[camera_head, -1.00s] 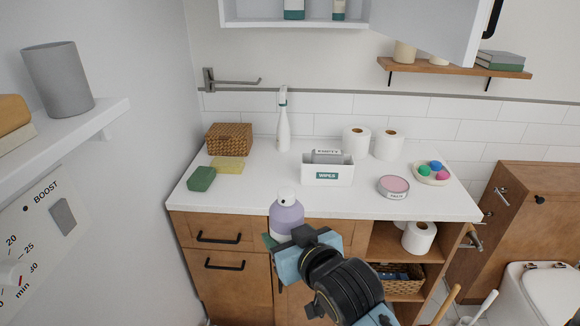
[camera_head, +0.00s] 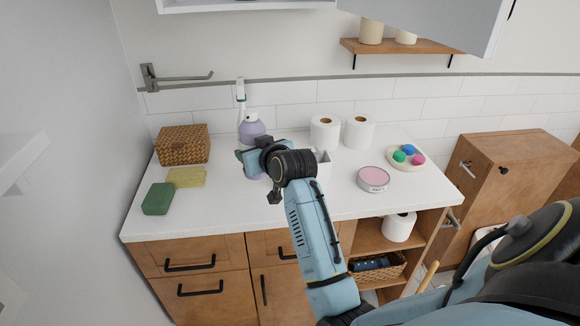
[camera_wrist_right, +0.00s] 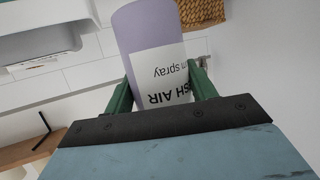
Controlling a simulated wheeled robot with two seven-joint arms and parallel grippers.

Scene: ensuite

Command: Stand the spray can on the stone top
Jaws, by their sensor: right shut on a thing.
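The spray can (camera_head: 251,130), lilac with a pale cap, is over the back left of the white stone top (camera_head: 230,207). My right gripper (camera_head: 250,153) is shut on it and hides its lower part in the head view. In the right wrist view the can (camera_wrist_right: 150,30) sits between the green fingers, its white label reading upside down. The can looks about upright. I cannot tell whether its base touches the top. My left gripper is not in view.
A white bottle (camera_head: 241,96) stands just behind the can. A wicker basket (camera_head: 182,145), yellow sponge (camera_head: 186,177) and green sponge (camera_head: 158,198) are to the left. Two paper rolls (camera_head: 324,132) and a pink tin (camera_head: 373,179) are to the right. The front middle is clear.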

